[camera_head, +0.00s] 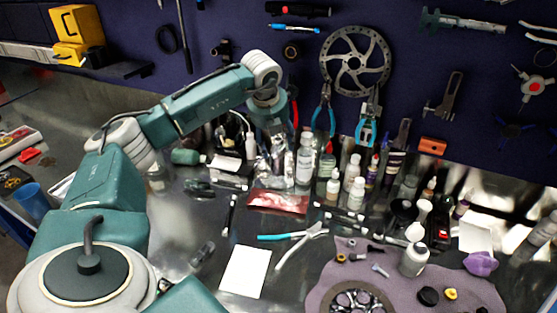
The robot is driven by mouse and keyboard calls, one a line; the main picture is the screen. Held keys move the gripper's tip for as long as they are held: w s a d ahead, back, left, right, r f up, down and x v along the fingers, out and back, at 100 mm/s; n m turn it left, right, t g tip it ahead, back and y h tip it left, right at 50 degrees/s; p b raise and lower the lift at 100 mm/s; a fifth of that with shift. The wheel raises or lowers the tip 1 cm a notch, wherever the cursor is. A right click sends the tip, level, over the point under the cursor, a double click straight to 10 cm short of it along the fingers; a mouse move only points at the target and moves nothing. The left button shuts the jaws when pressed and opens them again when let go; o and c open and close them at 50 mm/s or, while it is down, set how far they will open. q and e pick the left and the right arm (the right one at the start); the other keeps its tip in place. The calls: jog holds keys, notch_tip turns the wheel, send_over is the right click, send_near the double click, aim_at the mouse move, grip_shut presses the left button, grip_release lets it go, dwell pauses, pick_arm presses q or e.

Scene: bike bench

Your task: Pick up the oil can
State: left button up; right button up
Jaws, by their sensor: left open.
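My left arm reaches in from the left, and my left gripper (272,158) points down among the bottles at the back of the bench. It is open; its fingers are small and hard to separate from the items behind them. A white bottle (304,162) stands just right of it, and a slim white nozzle bottle (250,144) is just left. I cannot tell for certain which container is the oil can. A pale can-like bottle (413,260) stands apart on the purple mat at the front right. My right gripper is not in view.
Small bottles (354,172) crowd the right of the gripper. A red packet (278,201), pliers (296,240) and a white card (245,271) lie in front. The purple mat (450,285) holds small parts. Tools and a brake disc (354,61) hang on the back wall.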

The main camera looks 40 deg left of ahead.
aim_at(277, 147)
pick_arm(q)
jog(key=p+x, duration=0.1)
jog(key=x, duration=0.4)
jog(key=shift+w+f, duration=0.1)
jog(key=shift+f, duration=0.15)
jog(key=shift+r, duration=0.1)
grip_shut()
